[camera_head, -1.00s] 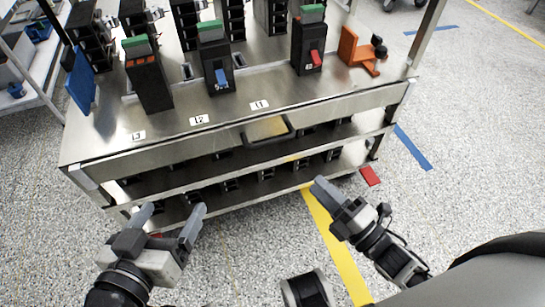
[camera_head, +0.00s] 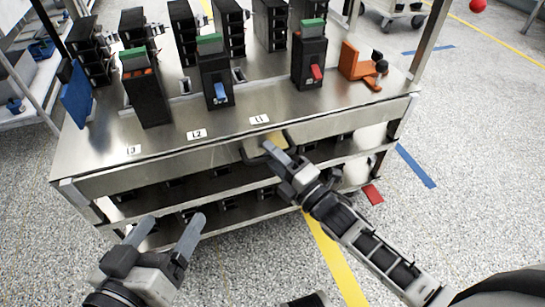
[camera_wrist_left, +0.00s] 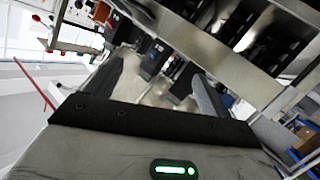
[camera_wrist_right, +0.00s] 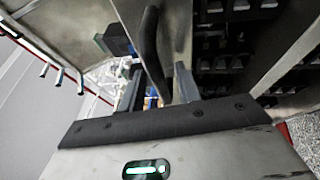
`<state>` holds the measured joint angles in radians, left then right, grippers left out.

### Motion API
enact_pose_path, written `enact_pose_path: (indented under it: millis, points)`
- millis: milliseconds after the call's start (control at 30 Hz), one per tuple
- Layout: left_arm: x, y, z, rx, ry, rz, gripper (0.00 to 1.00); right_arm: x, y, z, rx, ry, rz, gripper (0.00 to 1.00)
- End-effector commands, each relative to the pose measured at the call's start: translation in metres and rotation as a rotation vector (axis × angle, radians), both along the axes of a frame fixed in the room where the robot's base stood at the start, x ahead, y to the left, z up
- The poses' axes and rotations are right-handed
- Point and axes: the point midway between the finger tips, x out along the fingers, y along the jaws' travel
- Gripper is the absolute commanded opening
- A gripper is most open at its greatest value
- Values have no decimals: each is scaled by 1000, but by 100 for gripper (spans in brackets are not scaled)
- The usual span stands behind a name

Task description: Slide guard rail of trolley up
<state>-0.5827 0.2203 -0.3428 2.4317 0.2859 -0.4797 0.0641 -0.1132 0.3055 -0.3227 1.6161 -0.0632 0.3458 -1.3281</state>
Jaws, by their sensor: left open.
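The metal trolley (camera_head: 110,165) stands in front of me, with a flat top and lower shelves. A dark curved handle bar with a beige plate (camera_head: 255,150) shows at its front edge, partly hidden by my right gripper; I cannot tell whether this belongs to the guard rail. My right gripper (camera_head: 274,150) is at that handle. In the right wrist view the dark bar (camera_wrist_right: 151,50) runs down between the open fingers (camera_wrist_right: 160,85), with gaps visible. My left gripper (camera_head: 166,235) is open and empty, low in front of the trolley's left side.
Black breakers with blue (camera_head: 218,94) and red (camera_head: 316,73) levers stand on the top, behind labels L1 to L3. An orange bracket (camera_head: 350,60) sits at the right and a blue plate (camera_head: 75,95) at the left.

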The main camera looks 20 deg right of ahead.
Motion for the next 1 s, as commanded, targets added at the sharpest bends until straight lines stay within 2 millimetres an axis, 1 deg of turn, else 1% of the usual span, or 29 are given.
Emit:
enact_pose_path:
  millis: [300,333,433,467,633,700,733,800,900,1000]
  points:
    - [1,0,7,-14,-14,1,82,3,2,0,0,1,0,34]
    - [1,0,7,-15,-14,2,82,3,2,0,0,1,0,31]
    - [1,-1,8,-16,-14,3,82,3,2,0,0,1,0,3]
    - [1,-1,8,-17,-14,3,82,3,2,0,0,1,0,0]
    - [1,-1,9,-16,-14,5,82,3,2,3,0,1,0,0]
    - [2,0,15,2,-16,7,82,3,1,11,2,1,0,0]
    - [2,1,14,23,-10,7,82,3,1,16,3,1,0,0]
    - [-1,5,5,96,16,5,82,3,1,31,3,-1,0,0]
    - [-2,11,-1,173,55,6,82,3,1,49,3,-2,1,0]
    - [-1,15,-12,209,115,9,82,3,1,61,3,-2,1,0]
